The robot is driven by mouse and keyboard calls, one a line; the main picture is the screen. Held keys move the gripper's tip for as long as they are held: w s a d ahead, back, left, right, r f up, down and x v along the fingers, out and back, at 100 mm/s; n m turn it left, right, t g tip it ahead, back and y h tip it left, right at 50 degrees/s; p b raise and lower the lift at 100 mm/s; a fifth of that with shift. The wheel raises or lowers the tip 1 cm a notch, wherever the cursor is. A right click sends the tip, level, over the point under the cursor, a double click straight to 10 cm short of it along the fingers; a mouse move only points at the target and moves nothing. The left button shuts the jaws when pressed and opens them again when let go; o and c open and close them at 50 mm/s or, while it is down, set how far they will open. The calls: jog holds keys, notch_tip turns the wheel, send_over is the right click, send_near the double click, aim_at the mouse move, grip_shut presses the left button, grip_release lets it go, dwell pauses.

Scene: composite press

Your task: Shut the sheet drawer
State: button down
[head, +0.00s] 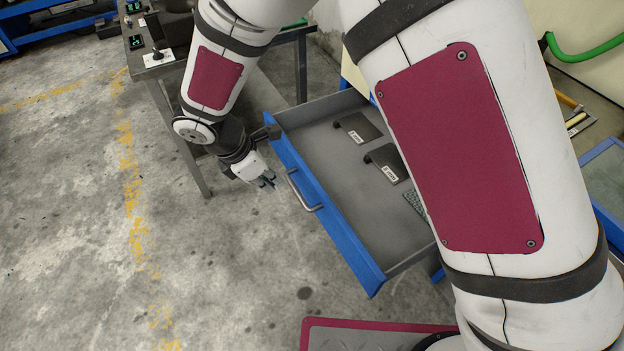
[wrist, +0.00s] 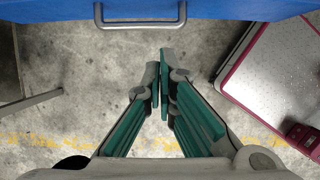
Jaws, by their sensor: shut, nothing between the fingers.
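The sheet drawer (head: 318,208) stands pulled out in the head view, with a blue front, a grey inside and a metal bar handle (head: 304,192). Its blue front (wrist: 222,10) and handle (wrist: 140,22) also show at the top of the wrist view. My gripper (head: 268,181) is in front of the drawer's outer face, to the left of the handle and apart from it. In the wrist view my gripper (wrist: 160,75) is shut and empty, its green-padded fingers together. The drawer's right part is hidden behind my arm.
Dark sheets with labels (head: 358,127) lie inside the drawer. A dark-topped table (head: 160,65) with metal legs stands at the left, behind my arm. The concrete floor (head: 70,220) in front of the drawer is clear. A blue-framed part (head: 607,160) is at the right.

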aim_at(303, 199)
jog(key=x, duration=0.3)
jog(key=w+d+x, duration=0.1)
jog(key=x, duration=0.3)
jog(key=d+r+b+x, duration=0.1)
jog(key=x, duration=0.3)
jog(key=shift+w+f, duration=0.1)
jog(key=shift+w, duration=0.1)
jog(key=shift+w+d, duration=0.35)
jog(key=shift+d, duration=0.15)
jog(key=w+d, duration=0.8)
jog(key=d, duration=0.4)
jog(key=w+d+b, duration=0.1)
jog(key=w+d, duration=0.7)
jog(key=d, duration=0.3)
jog(key=shift+d, duration=0.35)
